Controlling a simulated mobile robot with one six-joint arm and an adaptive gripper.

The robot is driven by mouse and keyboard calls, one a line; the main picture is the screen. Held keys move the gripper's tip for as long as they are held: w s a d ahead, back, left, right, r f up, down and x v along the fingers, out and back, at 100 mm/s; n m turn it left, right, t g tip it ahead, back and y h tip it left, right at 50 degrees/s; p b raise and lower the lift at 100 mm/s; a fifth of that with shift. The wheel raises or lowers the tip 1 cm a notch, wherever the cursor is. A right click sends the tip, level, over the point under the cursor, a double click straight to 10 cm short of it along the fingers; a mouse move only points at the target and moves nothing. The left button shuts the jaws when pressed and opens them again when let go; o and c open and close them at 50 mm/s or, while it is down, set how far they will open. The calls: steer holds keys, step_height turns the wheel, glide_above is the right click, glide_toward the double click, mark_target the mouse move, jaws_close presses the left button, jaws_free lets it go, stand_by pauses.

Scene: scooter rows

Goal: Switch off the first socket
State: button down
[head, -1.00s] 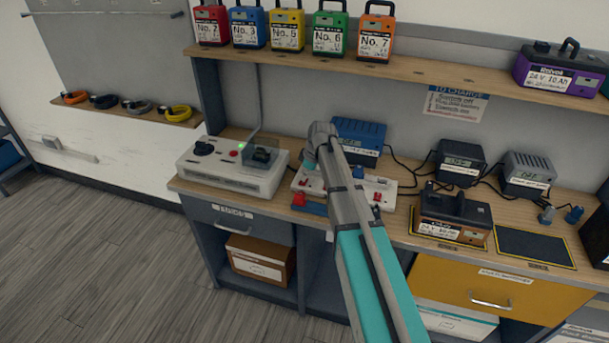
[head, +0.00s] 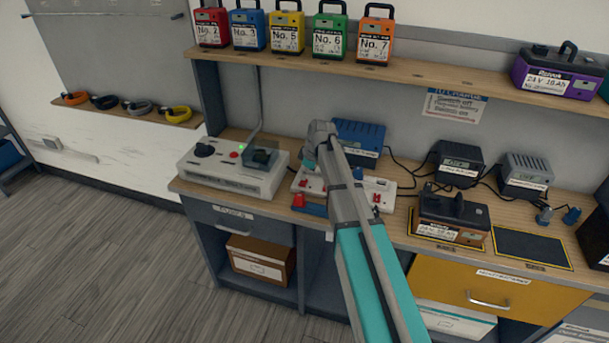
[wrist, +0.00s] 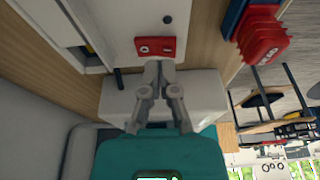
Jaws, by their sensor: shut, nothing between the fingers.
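A white socket strip (head: 386,192) lies on the bench, partly hidden behind my arm. It has small red rocker switches, one left of my arm (head: 306,183) and another on the right (head: 376,197). In the wrist view, one red switch (wrist: 155,46) with two marks sits on the white panel, just beyond my fingertips. My gripper (wrist: 159,66) is shut and empty, with its fingertips close to the lower edge of that switch. I cannot tell whether they touch it. In the head view, my fingers are hidden. No socket number is readable.
Left of the strip stands a grey-white device (head: 232,172) with a green light. A red block (head: 298,200) on a blue base is near the front edge. A blue charger (head: 358,140) stands behind; dark chargers (head: 458,160) and a battery (head: 452,215) are at right. A shelf (head: 430,70) overhangs the bench.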

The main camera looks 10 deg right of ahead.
mark_target(305, 182)
step_height(305, 182, up, 3)
steer(key=p, duration=0.2)
steer(key=shift+w+d+r+p, duration=0.1)
steer(key=shift+w+r+p, duration=0.05)
steer(key=shift+p, duration=0.25)
steer(key=w+d+p+v, duration=0.1)
steer(key=p+v, duration=0.7)
steer(key=v, duration=0.1)
steer(key=shift+w+p, duration=0.2)
steer(key=shift+p, duration=0.15)
steer(key=s+a+m+g+h, duration=0.1)
steer(key=s+m+h, duration=0.2)
steer(key=s+m, duration=0.9)
steer(key=s, duration=1.4)
steer(key=shift+s+a+f, duration=0.15)
steer(key=shift+a+f, duration=0.1)
steer(key=shift+f, duration=0.05)
